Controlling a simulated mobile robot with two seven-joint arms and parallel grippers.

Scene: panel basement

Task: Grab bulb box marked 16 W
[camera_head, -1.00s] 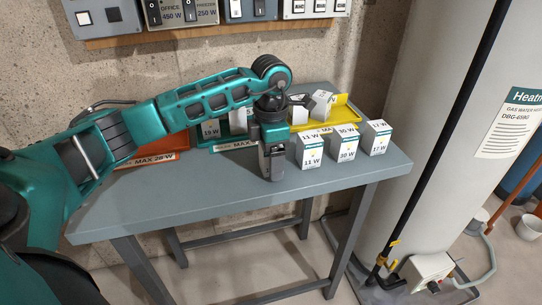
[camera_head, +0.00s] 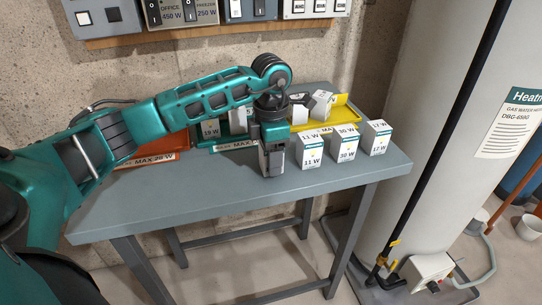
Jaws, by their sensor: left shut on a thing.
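My left gripper (camera_head: 272,164) points down just above the grey table, left of the front row of bulb boxes. It is shut on a white bulb box (camera_head: 262,160), of which only a narrow side shows. Its marking is hidden by the gripper, so I cannot tell whether it reads 16 W. Beside it stand a box marked 11 W (camera_head: 311,154), a box marked 30 W (camera_head: 343,147) and a box that seems marked 12 W (camera_head: 376,140). My right gripper is not in view.
On the grey table (camera_head: 190,195), an orange tray marked MAX 28 W (camera_head: 155,159), a green tray (camera_head: 236,146) and a yellow tray (camera_head: 346,112) stand along the back. White boxes lie in the green and yellow trays. The table's front left is clear. A water heater (camera_head: 430,110) stands right.

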